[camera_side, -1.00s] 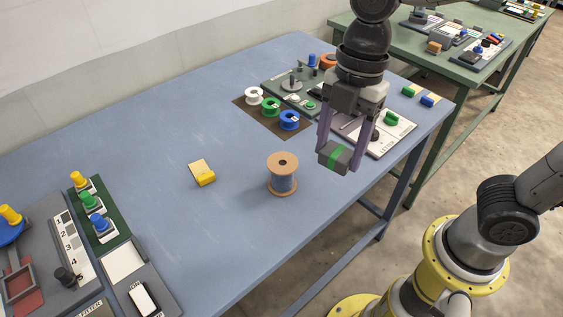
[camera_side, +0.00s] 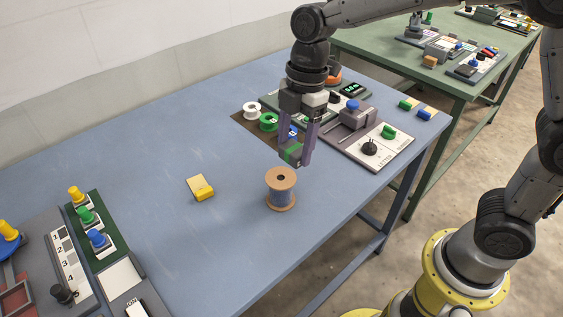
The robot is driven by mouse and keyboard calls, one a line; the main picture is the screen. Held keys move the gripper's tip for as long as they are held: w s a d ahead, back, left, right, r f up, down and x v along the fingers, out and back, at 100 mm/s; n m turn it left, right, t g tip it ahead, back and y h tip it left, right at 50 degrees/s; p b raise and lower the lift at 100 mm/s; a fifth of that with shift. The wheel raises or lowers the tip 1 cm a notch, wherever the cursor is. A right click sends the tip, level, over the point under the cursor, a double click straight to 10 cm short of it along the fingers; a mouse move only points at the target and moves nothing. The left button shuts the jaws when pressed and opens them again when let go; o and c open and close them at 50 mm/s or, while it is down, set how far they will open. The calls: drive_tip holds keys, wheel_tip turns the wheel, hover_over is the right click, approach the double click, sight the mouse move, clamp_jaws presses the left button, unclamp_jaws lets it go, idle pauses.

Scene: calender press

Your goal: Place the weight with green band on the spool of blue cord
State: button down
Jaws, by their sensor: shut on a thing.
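The weight with green band (camera_side: 291,152) is a dark grey block with a green stripe. My gripper (camera_side: 295,155) is shut on it and holds it up, appearing just above and behind the spool in the picture. The spool of blue cord (camera_side: 281,188) stands upright on the blue table, with tan flanges and a hole in its top. The weight and the spool's top look close but apart; the exact height gap cannot be told.
A yellow block (camera_side: 200,187) lies left of the spool. White (camera_side: 251,110) and green (camera_side: 268,122) small spools stand on a brown mat behind; a blue one is partly hidden by my gripper. A control panel (camera_side: 372,142) lies at right. The table's front centre is clear.

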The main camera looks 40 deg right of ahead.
sight(284, 143)
drive_tip(key=w+f, duration=0.1)
drive_tip(key=w+a+f, duration=0.1)
drive_tip(key=shift+w+f, duration=0.15)
drive_tip(key=shift+f, duration=0.2)
drive_tip(key=shift+w+f, duration=0.2)
drive_tip(key=shift+f, duration=1.55)
drive_tip(key=shift+f, duration=0.1)
drive_tip(key=shift+c, duration=0.5)
unclamp_jaws()
drive_tip(key=shift+f, duration=0.1)
drive_tip(key=r, duration=0.4)
drive_tip(key=d+r, duration=0.1)
drive_tip(key=r, duration=0.3)
drive_tip(key=d+r, duration=0.1)
drive_tip(key=r, duration=0.3)
drive_tip(key=shift+s+r, duration=0.1)
drive_tip(key=shift+r, duration=0.05)
